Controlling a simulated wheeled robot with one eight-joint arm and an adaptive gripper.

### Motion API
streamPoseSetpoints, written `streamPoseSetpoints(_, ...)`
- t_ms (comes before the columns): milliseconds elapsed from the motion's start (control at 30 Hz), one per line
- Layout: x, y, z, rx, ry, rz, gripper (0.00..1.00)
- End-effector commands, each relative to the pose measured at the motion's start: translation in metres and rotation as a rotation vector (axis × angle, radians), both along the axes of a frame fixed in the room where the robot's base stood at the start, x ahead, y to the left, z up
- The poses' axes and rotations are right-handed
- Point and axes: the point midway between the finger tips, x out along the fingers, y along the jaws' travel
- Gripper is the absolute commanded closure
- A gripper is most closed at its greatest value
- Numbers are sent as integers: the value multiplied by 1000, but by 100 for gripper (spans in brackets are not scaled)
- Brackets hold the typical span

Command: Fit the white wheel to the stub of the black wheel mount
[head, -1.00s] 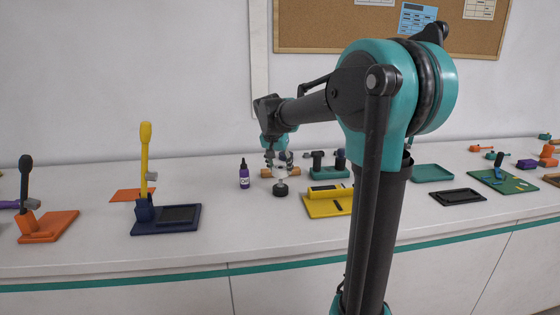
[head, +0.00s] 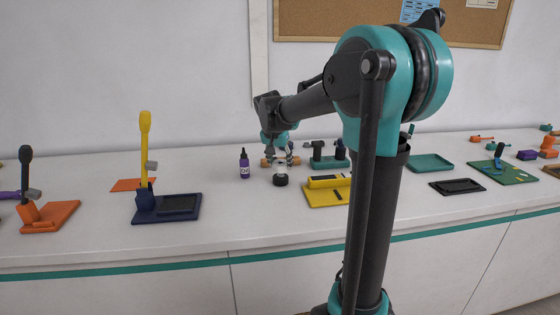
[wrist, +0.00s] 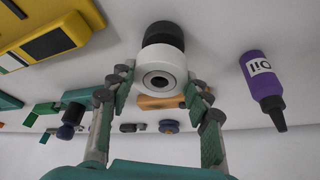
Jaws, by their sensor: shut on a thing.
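The white wheel (head: 281,169) sits low over the black wheel mount (head: 280,180) on the bench. In the wrist view the white wheel (wrist: 160,68) shows its dark centre hole and lies right against the black mount (wrist: 163,35), with no clear gap. The stub is hidden by the wheel. My gripper (head: 279,158) points down from above. In the wrist view its two fingers (wrist: 160,82) stand on either side of the wheel's near end, shut on it.
A purple oil bottle (head: 244,164) stands just left of the mount. A yellow tray (head: 325,193) lies close on the right. A teal fixture with dark posts (head: 327,160) is behind it. The bench in front of the mount is clear.

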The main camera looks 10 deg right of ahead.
Motion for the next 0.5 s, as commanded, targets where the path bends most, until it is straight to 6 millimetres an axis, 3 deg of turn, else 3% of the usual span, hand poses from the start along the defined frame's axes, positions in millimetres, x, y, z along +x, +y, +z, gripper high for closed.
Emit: streamPoseSetpoints(500, 0, 0, -14, 0, 0, 0, 90)
